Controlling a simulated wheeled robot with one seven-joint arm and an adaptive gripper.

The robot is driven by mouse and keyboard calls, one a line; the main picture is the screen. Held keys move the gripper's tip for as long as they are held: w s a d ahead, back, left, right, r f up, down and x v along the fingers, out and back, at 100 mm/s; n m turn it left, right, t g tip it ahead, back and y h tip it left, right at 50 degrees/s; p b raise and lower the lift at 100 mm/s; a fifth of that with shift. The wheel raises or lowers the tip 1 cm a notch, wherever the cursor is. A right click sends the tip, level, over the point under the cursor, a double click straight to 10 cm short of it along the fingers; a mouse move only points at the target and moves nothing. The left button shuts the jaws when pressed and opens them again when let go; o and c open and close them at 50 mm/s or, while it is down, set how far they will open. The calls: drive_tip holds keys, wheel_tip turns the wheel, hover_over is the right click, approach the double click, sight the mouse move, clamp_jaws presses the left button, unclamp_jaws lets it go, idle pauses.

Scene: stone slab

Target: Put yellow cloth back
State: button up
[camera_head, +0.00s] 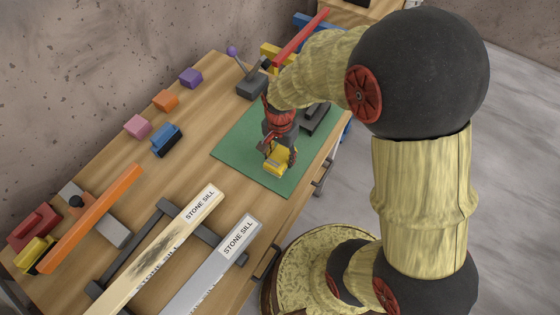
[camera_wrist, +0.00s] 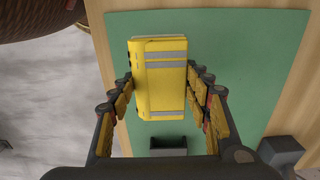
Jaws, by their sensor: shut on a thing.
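The yellow cloth (camera_wrist: 160,85) is a folded, block-like bundle with grey stripes. In the wrist view it sits between the two fingers of my gripper (camera_wrist: 166,92), which is shut on its sides. In the head view the cloth (camera_head: 277,163) shows under my gripper (camera_head: 276,150), over the green mat (camera_head: 240,155). I cannot tell whether it touches the mat or hangs just above it. The mat also fills much of the wrist view (camera_wrist: 250,50). My gripper hides part of the cloth in the head view.
A small dark tray (camera_wrist: 168,152) lies on the mat near the cloth. Two stone sills (camera_head: 215,258) lie on a rack at the front. Bare wood lies between blocks and mat.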

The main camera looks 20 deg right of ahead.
sight(280, 160)
drive_tip(key=shift+w+d+f, duration=0.1)
drive_tip(key=shift+w+f, duration=0.2)
drive_tip(key=shift+f, duration=0.1)
drive_tip(key=shift+w+f+b, duration=0.2)
drive_tip(key=shift+f+b, duration=0.4)
drive_tip(key=shift+f, duration=1.1)
drive_tip(key=shift+f, duration=0.1)
drive_tip(key=shift+f, duration=0.1)
drive_tip(key=o, duration=1.1)
